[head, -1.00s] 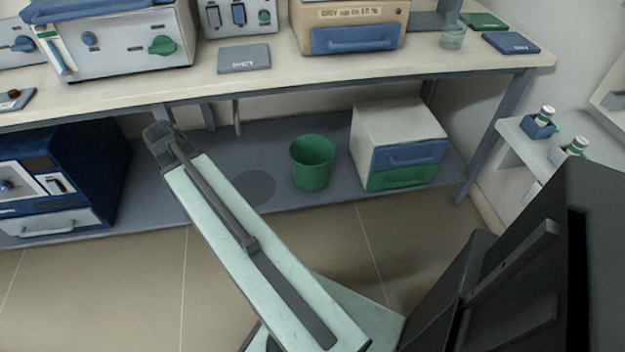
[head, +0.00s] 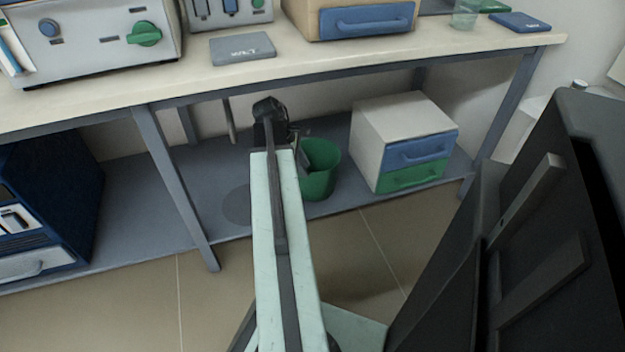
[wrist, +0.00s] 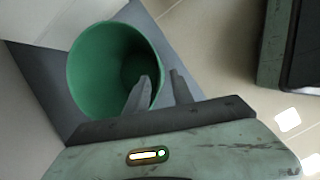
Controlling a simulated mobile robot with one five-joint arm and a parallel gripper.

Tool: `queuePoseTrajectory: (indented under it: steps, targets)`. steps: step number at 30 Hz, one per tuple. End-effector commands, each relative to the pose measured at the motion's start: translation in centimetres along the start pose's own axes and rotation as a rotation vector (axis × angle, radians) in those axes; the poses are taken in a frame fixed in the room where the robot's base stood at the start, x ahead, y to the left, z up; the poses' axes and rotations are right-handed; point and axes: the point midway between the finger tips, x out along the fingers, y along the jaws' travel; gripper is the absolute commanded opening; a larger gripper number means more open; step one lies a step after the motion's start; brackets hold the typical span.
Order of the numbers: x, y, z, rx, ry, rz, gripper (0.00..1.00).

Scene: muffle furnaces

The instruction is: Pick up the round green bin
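The round green bin (head: 321,170) stands upright on the grey lower shelf under the bench, and my arm hides part of its left side in the head view. In the wrist view the bin (wrist: 95,75) fills the upper left, its open mouth facing the camera, and it looks empty. I cannot tell whether either touches the bin. In the head view the gripper is mostly hidden behind my arm.
A white drawer box (head: 385,140) with blue and green drawers stands right of the bin. A dark blue furnace (head: 60,205) is at the shelf's left. A bench leg (head: 175,185) stands left of my arm. The benchtop (head: 300,70) overhangs the shelf. A dark round mark lies left of the bin.

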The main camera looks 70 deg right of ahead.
Motion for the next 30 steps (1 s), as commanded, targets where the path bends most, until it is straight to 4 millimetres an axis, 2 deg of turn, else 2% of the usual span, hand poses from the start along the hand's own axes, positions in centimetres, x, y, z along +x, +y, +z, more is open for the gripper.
queuePoseTrajectory:
  steps: [6, 12, 17, 20, 26, 30]
  targets:
    - [0.6, 0.0, 0.0, 0.004, 0.0, -0.001, 0.29]
    - [3.1, 0.0, -0.1, 0.005, 0.001, -0.002, 0.29]
    - [3.2, 0.1, 0.0, 0.005, 0.001, -0.001, 0.29]
    - [4.4, 0.2, -0.1, 0.006, 0.001, -0.002, 0.29]
    - [8.0, 0.4, -0.2, 0.007, 0.001, -0.001, 0.29]
    - [8.4, 0.5, 0.0, 0.006, 0.001, -0.001, 0.29]
